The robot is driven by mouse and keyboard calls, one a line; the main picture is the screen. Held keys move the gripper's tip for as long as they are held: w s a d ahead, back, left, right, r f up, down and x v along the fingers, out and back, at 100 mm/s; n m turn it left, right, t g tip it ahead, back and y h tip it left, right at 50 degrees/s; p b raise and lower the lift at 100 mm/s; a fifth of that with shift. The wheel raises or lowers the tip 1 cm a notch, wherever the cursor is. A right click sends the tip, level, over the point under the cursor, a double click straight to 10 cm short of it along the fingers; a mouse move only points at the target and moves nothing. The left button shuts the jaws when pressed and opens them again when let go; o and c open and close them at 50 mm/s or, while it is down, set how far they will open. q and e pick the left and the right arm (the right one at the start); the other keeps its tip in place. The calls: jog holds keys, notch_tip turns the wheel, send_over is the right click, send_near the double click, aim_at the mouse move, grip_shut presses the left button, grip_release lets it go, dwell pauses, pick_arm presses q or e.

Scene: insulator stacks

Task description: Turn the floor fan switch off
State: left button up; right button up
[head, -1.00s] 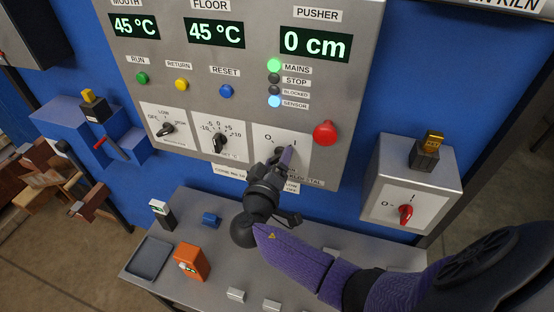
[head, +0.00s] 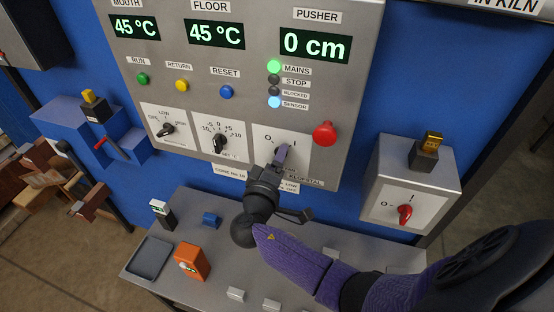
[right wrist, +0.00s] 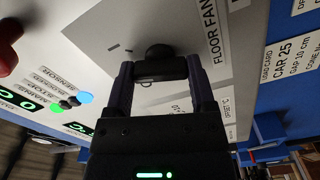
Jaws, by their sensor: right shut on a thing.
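The floor fan switch is a dark knob (right wrist: 160,62) on a pale plate (head: 303,158) at the lower right of the control panel. The plate carries an O mark at left and an I mark at right. A "FLOOR FAN" label (right wrist: 213,35) shows beside the knob in the right wrist view. My right gripper (head: 283,152) is at this plate, its fingers on either side of the knob and shut on it. In the head view the fingers hide the knob, so I cannot tell where it points. My left gripper is not in view.
A red mushroom button (head: 325,133) sits just right of the plate. A grey box with a red rotary switch (head: 405,214) is further right. Two more knobs (head: 219,142) are to the left. Below, a steel shelf holds an orange device (head: 192,261) and a grey tray (head: 148,257).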

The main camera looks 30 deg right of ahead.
jog(key=n+p, duration=0.3)
jog(key=n, duration=0.8)
jog(key=shift+n, duration=0.3)
dwell(0.3)
jog(key=o, duration=1.2)
jog(key=v, duration=1)
jog(key=shift+b, duration=0.45)
jog(key=shift+f, duration=0.1)
